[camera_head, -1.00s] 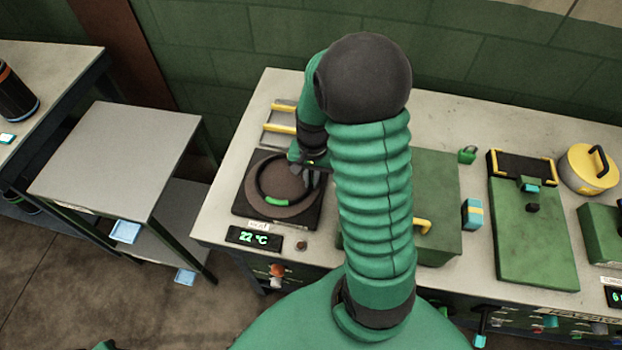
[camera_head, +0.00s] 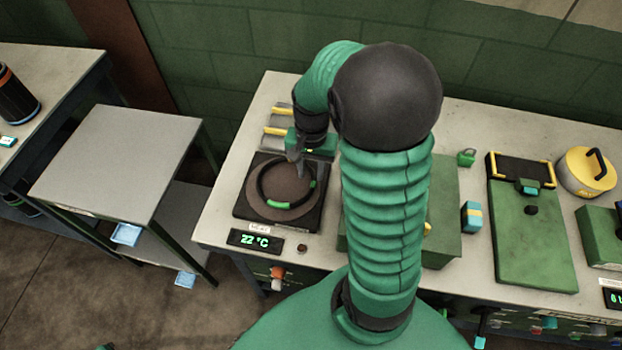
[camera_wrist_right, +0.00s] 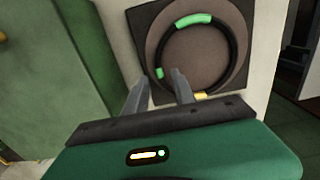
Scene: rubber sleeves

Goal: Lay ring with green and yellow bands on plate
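The ring is black with green bands (camera_head: 280,205); the right wrist view shows it too, with green bands and a yellow one (camera_wrist_right: 194,20). It lies flat on the round brown plate (camera_head: 287,187), which also shows in the right wrist view (camera_wrist_right: 190,60). My right gripper (camera_head: 297,168) is over the plate's far edge in the head view. In the right wrist view its fingers (camera_wrist_right: 160,85) are apart with nothing clearly between them, near the ring's rim. My left gripper is not in view.
A display reading 22 °C (camera_head: 255,240) sits in front of the plate. A green box (camera_head: 440,200) stands to the right, partly hidden by my arm. A grey side table (camera_head: 120,155) is at the left. A yellow-lidded pot (camera_head: 585,172) stands at the far right.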

